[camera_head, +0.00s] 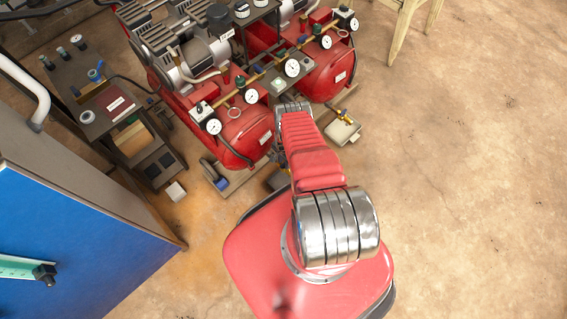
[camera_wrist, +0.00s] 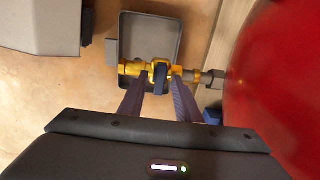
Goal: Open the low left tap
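In the wrist view, a brass tap (camera_wrist: 130,68) lies across the picture on a short pipe, with a dark blue handle (camera_wrist: 160,78) at its middle. The pipe runs right to a grey fitting beside a red tank (camera_wrist: 290,80). My gripper (camera_wrist: 158,95) has two dark fingers apart, one on each side of the handle. I see no clear contact with it. A shallow grey tray (camera_wrist: 152,28) lies beyond the tap. In the head view my gripper is hidden behind my red arm, and I cannot tell which tap there is this one.
Red compressor tanks (camera_head: 245,130) with several gauges (camera_head: 292,68) stand at the back. A second low brass tap (camera_head: 346,115) is at the right. A dark bench (camera_head: 108,105) and a blue-sided cabinet (camera_head: 70,240) stand at the left.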

